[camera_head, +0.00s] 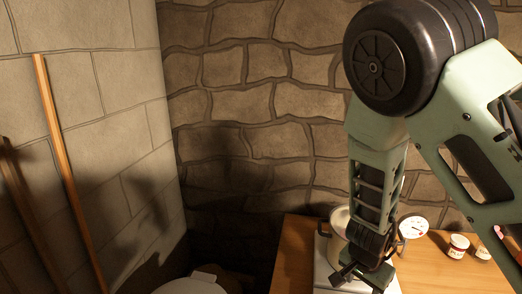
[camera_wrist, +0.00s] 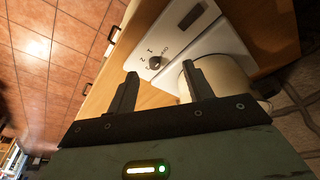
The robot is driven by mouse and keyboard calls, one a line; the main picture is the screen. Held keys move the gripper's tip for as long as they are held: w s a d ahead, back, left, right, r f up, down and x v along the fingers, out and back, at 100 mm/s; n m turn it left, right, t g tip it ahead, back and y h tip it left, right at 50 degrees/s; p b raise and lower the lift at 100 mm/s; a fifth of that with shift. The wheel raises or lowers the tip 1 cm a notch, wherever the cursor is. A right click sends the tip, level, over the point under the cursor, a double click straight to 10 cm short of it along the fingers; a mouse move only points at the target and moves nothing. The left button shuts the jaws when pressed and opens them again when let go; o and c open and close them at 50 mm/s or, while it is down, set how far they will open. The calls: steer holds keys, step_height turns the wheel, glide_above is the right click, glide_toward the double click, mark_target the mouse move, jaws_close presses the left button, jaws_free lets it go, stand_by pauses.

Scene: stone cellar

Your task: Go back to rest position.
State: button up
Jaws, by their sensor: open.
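My gripper (camera_head: 360,277) hangs at the low end of my arm, above the front of the white hot plate (camera_head: 322,262), on the wooden counter. In the wrist view my gripper (camera_wrist: 160,69) shows two dark fingers spread apart with nothing between them. It is open. A light pot (camera_head: 339,216) with dark handles stands behind my gripper and is partly hidden by my arm. In the wrist view the pot (camera_wrist: 230,72) is beside the right finger; I cannot tell whether they touch.
A round white dial (camera_head: 413,228) and small jars (camera_head: 458,246) stand on the counter (camera_head: 290,250) to the right. A wooden pole (camera_head: 68,165) leans on the left wall. A white round object (camera_head: 190,287) is below, left of the counter. Tiled floor (camera_wrist: 50,50) looks clear.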

steer(key=s+a+r+n+g+y+b, duration=0.25)
steer(key=s+a+n+y+b, duration=0.45)
steer(key=a, duration=0.8)
steer(key=s+r+n+h+b, duration=0.1)
steer(key=s+n+h+b, duration=0.1)
steer(key=s+n, duration=0.3)
steer(key=s+d+r+n+h+b, duration=0.1)
steer(key=s+r+n+h+b, duration=0.1)
steer(key=s+n, duration=0.4)
steer(key=shift+s+d+t+b, duration=0.35)
steer(key=shift+s+b, duration=0.45)
steer(key=shift+s, duration=0.25)
steer(key=shift+r+n, duration=0.1)
steer(key=shift+n, duration=0.2)
